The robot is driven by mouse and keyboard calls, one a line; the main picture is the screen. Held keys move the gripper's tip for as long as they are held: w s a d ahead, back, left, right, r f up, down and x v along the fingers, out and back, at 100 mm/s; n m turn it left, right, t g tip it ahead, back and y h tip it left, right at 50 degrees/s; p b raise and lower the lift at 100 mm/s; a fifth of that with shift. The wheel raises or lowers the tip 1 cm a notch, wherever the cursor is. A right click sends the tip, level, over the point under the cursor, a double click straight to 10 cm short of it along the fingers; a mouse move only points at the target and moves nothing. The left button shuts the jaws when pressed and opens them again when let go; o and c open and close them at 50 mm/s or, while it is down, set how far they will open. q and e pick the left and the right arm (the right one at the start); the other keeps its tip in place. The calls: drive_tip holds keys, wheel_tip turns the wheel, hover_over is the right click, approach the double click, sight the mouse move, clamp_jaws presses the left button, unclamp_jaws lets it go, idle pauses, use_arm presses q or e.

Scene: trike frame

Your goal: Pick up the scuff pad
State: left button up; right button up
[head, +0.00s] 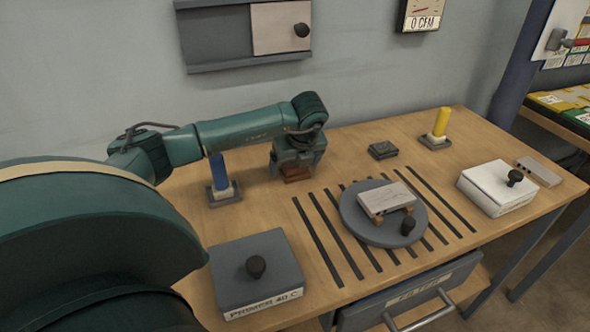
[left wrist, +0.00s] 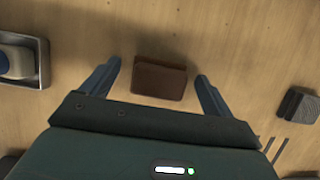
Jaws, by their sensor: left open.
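The scuff pad, a reddish-brown block (head: 297,175), lies on the wooden table below my left gripper (head: 296,166). In the left wrist view the pad (left wrist: 159,78) lies between the two fingers of the open left gripper (left wrist: 158,74), with a gap on each side. The fingers point down around it and do not visibly touch it. In the head view the gripper hides the pad's upper part. My right gripper is not in view.
A grey primer box (head: 256,280) is in front. A turntable holding a plate (head: 354,222) and a small dark block (head: 382,150) are to the right. A yellow cylinder (head: 440,123) stands farther right.

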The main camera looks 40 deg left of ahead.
sight(295, 163)
use_arm(q)
drive_tip(key=shift+c, duration=0.6)
drive_tip(key=c, duration=1)
drive_tip(key=shift+o, duration=0.2)
wheel_tip(295, 163, up, 10)
drive_tip(key=shift+r, duration=0.1)
drive_tip(key=o, duration=0.4)
drive_tip(key=c, duration=0.3)
